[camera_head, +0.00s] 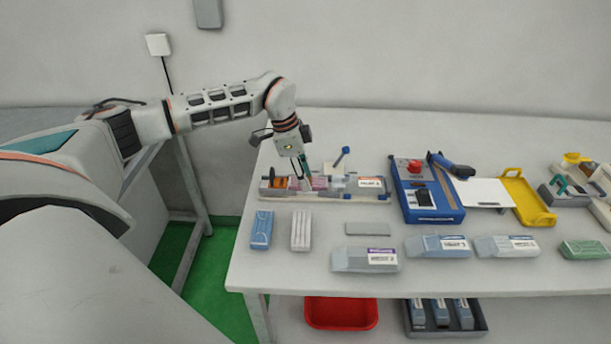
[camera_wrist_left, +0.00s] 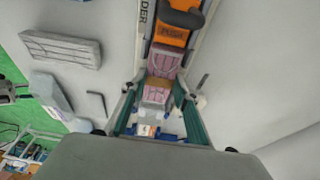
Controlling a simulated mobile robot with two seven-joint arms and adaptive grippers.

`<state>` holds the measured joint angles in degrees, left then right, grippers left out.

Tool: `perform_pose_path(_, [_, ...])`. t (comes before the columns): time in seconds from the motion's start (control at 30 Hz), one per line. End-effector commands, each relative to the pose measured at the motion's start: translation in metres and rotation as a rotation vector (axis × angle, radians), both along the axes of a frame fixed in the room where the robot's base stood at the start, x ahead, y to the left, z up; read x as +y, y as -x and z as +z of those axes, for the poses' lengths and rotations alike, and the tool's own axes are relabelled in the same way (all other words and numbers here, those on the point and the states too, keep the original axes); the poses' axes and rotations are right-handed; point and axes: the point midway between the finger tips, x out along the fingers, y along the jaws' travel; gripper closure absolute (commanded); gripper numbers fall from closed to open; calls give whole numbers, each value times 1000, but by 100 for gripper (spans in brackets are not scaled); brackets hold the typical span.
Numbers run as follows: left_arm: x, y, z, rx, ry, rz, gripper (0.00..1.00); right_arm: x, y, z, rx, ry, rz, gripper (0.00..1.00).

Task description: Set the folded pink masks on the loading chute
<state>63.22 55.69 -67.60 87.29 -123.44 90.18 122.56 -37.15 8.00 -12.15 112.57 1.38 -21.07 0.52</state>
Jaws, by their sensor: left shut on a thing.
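My left gripper (camera_head: 308,182) is low over the loading device (camera_head: 345,197) at the table's back left. In the left wrist view its teal fingers (camera_wrist_left: 155,92) are shut on a folded pink mask stack (camera_wrist_left: 156,97). Another pink stack (camera_wrist_left: 163,62) lies in the loading chute, between its rails and next to the orange push block (camera_wrist_left: 170,33). The held stack is in line with that one; whether it touches the chute floor I cannot tell. In the head view, pink (camera_head: 320,183) shows beside the fingers. My right gripper is not in view.
A blue stack (camera_head: 262,229) and a white stack (camera_head: 301,230) lie in front of the device. Several labelled grey packs (camera_head: 366,260) line the table front. A blue machine (camera_head: 425,190) stands to the right. A red bin (camera_head: 341,312) is below.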

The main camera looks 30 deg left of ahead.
Motion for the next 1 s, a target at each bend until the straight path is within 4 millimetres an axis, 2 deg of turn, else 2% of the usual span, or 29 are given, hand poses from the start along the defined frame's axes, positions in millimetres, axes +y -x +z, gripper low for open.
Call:
perform_pose_path(0.97, [0, 0, -2, 0, 0, 0, 84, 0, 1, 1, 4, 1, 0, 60])
perform_pose_path(1.0, [0, 0, -2, 0, 0, 0, 60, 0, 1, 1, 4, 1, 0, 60])
